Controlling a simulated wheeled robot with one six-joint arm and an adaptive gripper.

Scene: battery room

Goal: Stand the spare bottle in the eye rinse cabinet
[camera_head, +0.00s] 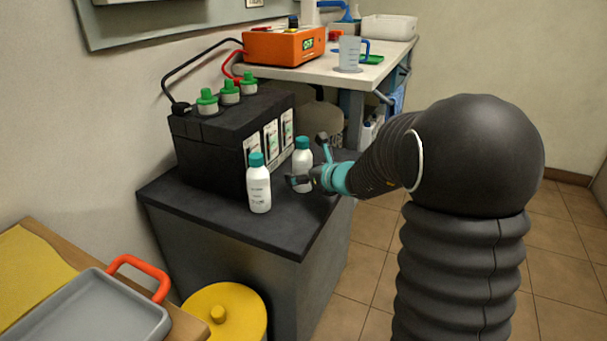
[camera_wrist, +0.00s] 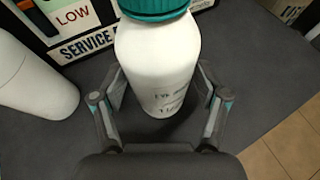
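Two white bottles with teal caps stand upright on the dark bench top. The nearer one (camera_head: 259,188) stands at the left in the head view; its white side (camera_wrist: 32,85) is at the left edge of the wrist view. The other bottle (camera_head: 302,168) stands behind and to the right; it fills the middle of the wrist view (camera_wrist: 158,62), with partly readable lettering. My gripper (camera_head: 312,163) is open, with its fingers on either side of this second bottle. Whether the pads touch it I cannot tell. I cannot pick out an eye rinse cabinet.
A black battery (camera_head: 215,145) with green caps stands close behind the bottles on the bench (camera_head: 285,228). A charger (camera_head: 284,46) and a jug (camera_head: 349,54) are on the table behind. A grey tray (camera_head: 85,312) and yellow bin (camera_head: 228,312) are in front.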

